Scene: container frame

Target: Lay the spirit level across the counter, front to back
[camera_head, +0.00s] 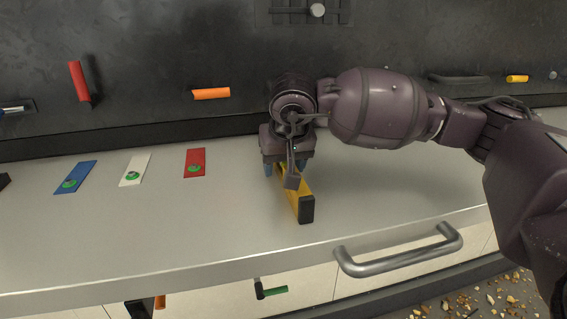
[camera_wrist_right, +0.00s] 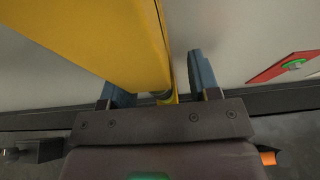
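The yellow spirit level (camera_head: 296,198) with a black end cap is on or just above the grey counter (camera_head: 225,225); I cannot tell which. Its long side runs roughly front to back, with the black end towards the counter's front edge. My right gripper (camera_head: 283,170) is over its rear part, pointing down. In the right wrist view, the level (camera_wrist_right: 110,40) runs between the two blue fingers (camera_wrist_right: 160,88), with a gap visible between it and the right finger. The gripper hides the level's far end in the head view. My left gripper is not in view.
Blue (camera_head: 75,177), white (camera_head: 134,169) and red (camera_head: 195,162) tags with green round marks lie on the counter to the left. A drawer handle (camera_head: 400,255) sticks out below the front edge. Orange (camera_head: 211,93) and red (camera_head: 78,80) handles are on the dark back wall.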

